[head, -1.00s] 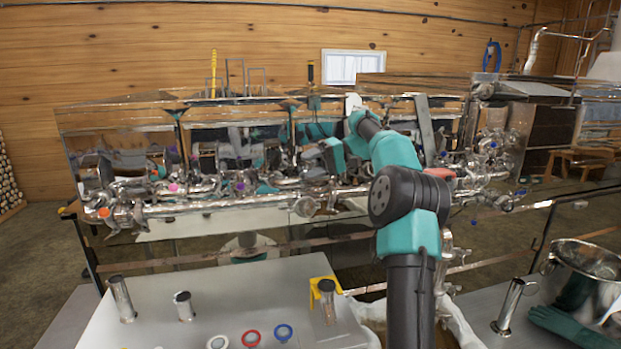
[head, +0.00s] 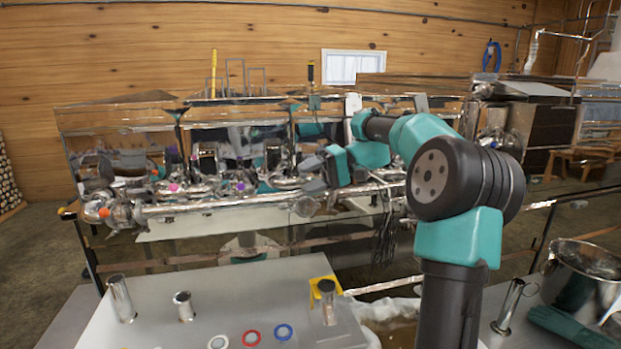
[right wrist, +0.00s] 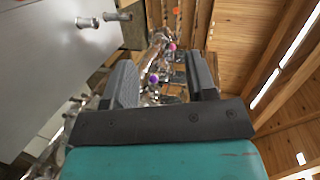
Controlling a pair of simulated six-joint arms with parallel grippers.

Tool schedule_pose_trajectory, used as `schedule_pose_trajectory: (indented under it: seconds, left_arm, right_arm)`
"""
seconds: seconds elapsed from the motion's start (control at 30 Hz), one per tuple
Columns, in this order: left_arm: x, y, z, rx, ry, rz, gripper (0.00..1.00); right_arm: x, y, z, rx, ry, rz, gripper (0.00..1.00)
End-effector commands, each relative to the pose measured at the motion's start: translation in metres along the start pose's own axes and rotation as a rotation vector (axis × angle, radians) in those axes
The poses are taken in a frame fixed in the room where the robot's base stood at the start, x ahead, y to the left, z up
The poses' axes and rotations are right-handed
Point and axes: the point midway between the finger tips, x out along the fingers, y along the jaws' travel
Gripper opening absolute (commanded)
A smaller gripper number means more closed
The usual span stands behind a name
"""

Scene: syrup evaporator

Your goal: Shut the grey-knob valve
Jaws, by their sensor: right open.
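My right gripper (head: 312,175) is open and empty in front of the shiny valve pipework (head: 190,208), right of the purple knob (head: 240,186). In the right wrist view, its two dark fingers (right wrist: 160,72) stand apart, with the purple knob (right wrist: 154,78) showing between them. Beyond it are the pink knob (right wrist: 172,46) and the orange knob (right wrist: 175,10). In the head view, the pink knob (head: 173,187) and the orange knob (head: 104,212) lie further left on the pipework. I cannot pick out the grey knob among the metal parts. My left gripper is not in view.
The steel evaporator pans (head: 130,120) stand behind the pipes. A grey table (head: 160,325) in front carries metal cylinders, a yellow holder (head: 316,290) and coloured rings. A steel pot (head: 590,262) and a teal glove (head: 560,325) are at right.

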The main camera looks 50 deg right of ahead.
Motion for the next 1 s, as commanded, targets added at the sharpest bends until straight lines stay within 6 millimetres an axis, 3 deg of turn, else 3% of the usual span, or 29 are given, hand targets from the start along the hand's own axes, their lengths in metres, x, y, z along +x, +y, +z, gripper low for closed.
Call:
schedule_pose_trajectory:
  seconds: [0.3, 0.57, 0.83, 1.0]
  left_arm:
    - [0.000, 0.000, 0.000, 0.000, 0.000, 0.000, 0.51]
    - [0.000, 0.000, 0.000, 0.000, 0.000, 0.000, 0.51]
    - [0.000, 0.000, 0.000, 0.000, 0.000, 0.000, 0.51]
    - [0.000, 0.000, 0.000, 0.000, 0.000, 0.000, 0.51]
  right_arm:
    - [0.001, -0.001, 0.002, 0.000, 0.000, 0.000, 0.52]
    - [0.007, 0.008, -0.001, 0.035, -0.039, 0.069, 0.27]
    - [0.023, 0.039, -0.016, 0.169, -0.156, 0.395, 0.01]
    - [0.028, 0.052, -0.032, 0.242, -0.186, 0.650, 0.00]
